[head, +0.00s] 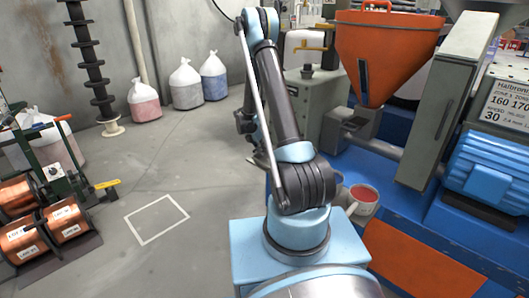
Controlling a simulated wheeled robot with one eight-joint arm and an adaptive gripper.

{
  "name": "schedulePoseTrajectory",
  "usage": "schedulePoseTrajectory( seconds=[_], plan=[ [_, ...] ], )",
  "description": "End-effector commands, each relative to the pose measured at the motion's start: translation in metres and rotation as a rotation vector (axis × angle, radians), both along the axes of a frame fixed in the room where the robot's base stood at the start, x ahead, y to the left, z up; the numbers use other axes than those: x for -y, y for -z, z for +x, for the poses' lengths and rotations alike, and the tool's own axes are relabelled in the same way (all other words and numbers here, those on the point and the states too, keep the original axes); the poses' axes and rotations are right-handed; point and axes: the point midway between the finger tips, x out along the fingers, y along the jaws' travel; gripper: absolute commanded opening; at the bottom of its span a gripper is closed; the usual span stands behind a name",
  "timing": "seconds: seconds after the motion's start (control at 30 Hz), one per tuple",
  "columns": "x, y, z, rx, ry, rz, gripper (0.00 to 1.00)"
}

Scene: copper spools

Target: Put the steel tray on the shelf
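No steel tray and no shelf can be made out in the head view. My arm rises in the middle of the picture, bends at the top and folds down behind its own upper link. The dark end of the arm, with my gripper (257,160), shows only in part beside that link. It is too small and too hidden to tell whether its fingers are open or shut. Nothing can be seen held there.
An orange hopper (386,50) and blue motor (489,175) belong to a machine close on the right. A white cup-like container (358,197) stands by its base. Copper spools (64,219) sit on a rack at left. Filled bags (185,86) line the wall. The floor between is clear, with a white-outlined square (157,219).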

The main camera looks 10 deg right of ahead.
Motion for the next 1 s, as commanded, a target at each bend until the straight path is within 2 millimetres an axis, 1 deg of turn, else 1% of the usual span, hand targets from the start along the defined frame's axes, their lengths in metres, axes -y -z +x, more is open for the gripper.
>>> schedulePoseTrajectory(
  seconds=[0.23,0.33,0.37,0.77,0.87,1.0],
  plan=[
    [0.0,0.001,0.0,0.0,0.0,0.0,0.0],
    [0.0,0.001,0.0,0.0,0.0,0.0,0.23],
    [0.0,0.001,0.0,0.0,0.0,0.0,0.25],
    [0.0,-0.002,0.0,0.0,0.001,0.0,0.25],
    [-0.003,-0.009,-0.001,0.0,0.0,0.0,0.25],
    [-0.011,-0.027,-0.003,0.0,-0.001,0.0,0.25]
  ],
)
